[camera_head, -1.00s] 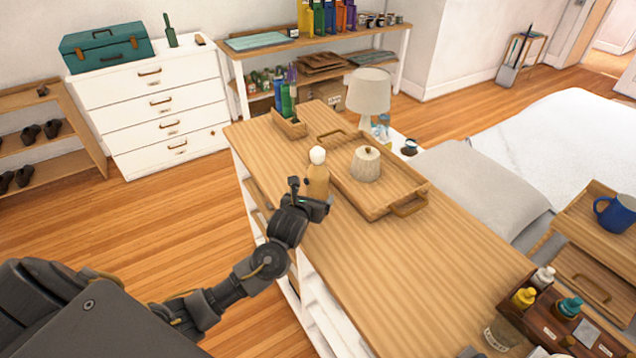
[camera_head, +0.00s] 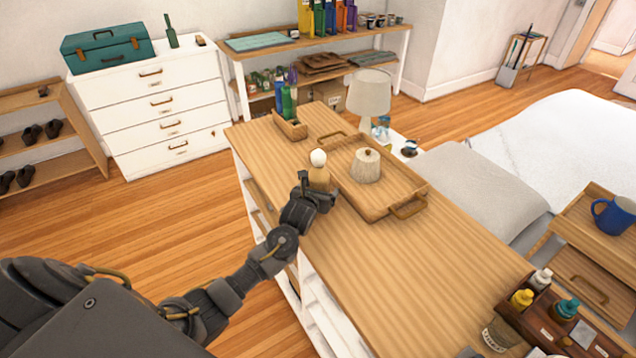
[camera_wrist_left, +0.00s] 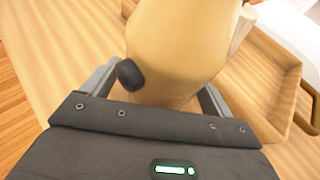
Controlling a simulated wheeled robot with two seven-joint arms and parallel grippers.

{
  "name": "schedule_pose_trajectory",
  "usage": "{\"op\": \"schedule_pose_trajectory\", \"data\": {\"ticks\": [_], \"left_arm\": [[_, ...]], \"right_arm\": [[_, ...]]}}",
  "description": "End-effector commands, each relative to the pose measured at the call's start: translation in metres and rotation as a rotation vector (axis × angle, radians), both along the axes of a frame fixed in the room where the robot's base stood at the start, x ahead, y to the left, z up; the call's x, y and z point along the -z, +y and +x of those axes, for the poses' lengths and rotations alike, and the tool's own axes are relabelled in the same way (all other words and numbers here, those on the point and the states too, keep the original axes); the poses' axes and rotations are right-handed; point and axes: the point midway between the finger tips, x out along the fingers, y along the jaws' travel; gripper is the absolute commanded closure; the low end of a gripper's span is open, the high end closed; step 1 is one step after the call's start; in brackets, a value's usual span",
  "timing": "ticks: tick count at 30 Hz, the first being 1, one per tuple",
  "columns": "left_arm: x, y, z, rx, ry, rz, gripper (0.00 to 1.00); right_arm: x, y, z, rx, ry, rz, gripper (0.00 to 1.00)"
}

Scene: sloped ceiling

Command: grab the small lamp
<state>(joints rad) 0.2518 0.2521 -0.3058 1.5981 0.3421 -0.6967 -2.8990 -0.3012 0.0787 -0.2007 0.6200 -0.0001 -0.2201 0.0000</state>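The small lamp (camera_head: 319,178) has a tan wooden body and a white round top. It stands upright on the wooden counter, beside the left edge of a tray. In the left wrist view its body (camera_wrist_left: 180,45) fills the top middle, with a black knob low on its left side; its top is out of frame. My left gripper (camera_head: 317,188) is at the near side of the lamp. Its two fingers (camera_wrist_left: 163,88) are spread, one on each side of the lower body; contact is not clear. My right gripper is not in view.
The wooden tray (camera_head: 407,207) holding a lidded pot (camera_head: 366,165) is close right of the lamp. A small caddy with bottles (camera_head: 291,128) and a larger shaded lamp (camera_head: 368,92) are farther back.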

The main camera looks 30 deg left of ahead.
Motion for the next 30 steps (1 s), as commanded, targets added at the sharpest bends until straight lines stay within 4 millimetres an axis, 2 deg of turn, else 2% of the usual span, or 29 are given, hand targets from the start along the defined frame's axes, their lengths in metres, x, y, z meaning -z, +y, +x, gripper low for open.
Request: {"op": "schedule_pose_trajectory", "data": {"ticks": [2, 13, 23, 28, 30], "left_arm": [[0.000, 0.000, 0.000, 0.000, 0.000, 0.000, 0.24], [0.000, 0.000, 0.000, 0.000, 0.000, 0.000, 0.73], [-0.004, 0.001, 0.000, 0.000, -0.004, 0.001, 0.73], [-0.017, 0.001, 0.001, 0.000, -0.006, 0.001, 0.73], [-0.029, 0.001, 0.001, 0.000, -0.009, 0.003, 0.73]], "right_arm": [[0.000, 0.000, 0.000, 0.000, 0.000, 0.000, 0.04], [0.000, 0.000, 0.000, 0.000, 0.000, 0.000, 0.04], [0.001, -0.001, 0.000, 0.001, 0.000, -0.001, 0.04], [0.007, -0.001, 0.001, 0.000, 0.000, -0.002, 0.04], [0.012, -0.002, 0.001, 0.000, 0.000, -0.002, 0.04]]}}
